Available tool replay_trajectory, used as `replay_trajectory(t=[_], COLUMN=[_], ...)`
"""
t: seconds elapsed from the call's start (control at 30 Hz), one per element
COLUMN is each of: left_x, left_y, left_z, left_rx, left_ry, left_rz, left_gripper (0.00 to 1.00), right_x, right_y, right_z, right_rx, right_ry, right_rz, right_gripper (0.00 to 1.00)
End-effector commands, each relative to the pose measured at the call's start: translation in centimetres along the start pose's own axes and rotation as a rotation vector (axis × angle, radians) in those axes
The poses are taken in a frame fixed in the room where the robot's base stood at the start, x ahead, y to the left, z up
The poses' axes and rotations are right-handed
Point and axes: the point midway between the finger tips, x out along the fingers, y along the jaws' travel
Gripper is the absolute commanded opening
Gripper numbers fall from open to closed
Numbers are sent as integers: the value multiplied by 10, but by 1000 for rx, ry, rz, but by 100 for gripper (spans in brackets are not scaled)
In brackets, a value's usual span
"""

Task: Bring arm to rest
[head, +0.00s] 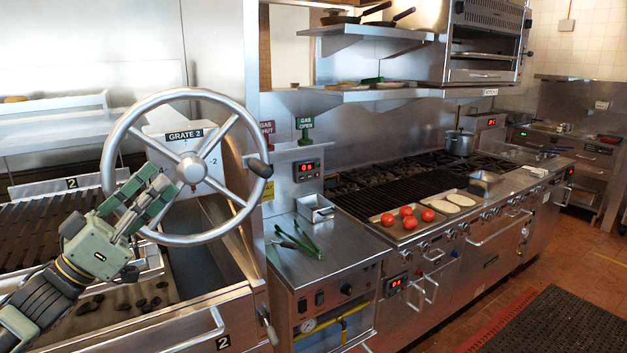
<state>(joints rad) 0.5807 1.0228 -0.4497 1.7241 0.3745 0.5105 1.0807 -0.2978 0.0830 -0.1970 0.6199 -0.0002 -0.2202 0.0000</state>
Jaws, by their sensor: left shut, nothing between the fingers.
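My left arm comes in from the lower left corner, angled up and to the right. My right gripper is not in view.
A grate (30,232) and charcoal (128,303) lie behind and below the arm. Right of the wheel stand a steel counter (335,257) with green-handled tongs (300,240) and a long grill range (470,245) with tomatoes (407,211). The tiled floor at lower right is open, with a black mat (555,322).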

Motion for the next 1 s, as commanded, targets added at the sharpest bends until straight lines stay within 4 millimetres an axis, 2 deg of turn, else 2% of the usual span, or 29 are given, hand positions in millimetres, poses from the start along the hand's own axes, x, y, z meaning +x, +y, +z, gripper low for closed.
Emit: replay_trajectory(t=[0.03, 0.17, 0.27, 0.33, 0.4, 0.47, 0.6, 0.67, 0.7, 0.8, 0.9, 1.0], left_x=[-2, -10, -23, -39, -61, -84, -148, -181, -204, -260, -308, -346], left_y=[0, -1, 2, 7, 15, 24, 51, 66, 78, 108, 137, 164], left_z=[19, 69, 119, 159, 201, 233, 294, 315, 326, 345, 354, 355], left_rx=[-6, -1, 5, 12, 24, 35, 53, 54, 53, 41, 21, -6], left_ry=[-22, -98, -182, -264, -365, -459, -702, -817, -897, -1093, -1263, -1401], left_rz=[-31, -125, -216, -294, -377, -446, -589, -642, -675, -740, -779, -802], left_gripper=[0, 0, 0, 0, 0, 0, 0, 0, 0, 0, 0, 0], right_x=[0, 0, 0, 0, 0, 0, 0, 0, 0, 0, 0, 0], right_y=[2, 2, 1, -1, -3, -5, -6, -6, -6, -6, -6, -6], right_z=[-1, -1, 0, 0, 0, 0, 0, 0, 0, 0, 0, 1], right_rx=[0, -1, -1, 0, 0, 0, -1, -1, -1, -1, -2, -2], right_ry=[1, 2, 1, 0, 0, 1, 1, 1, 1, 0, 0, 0], right_rz=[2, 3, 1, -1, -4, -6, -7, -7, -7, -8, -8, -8], right_gripper=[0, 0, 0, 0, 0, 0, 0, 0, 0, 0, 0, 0])
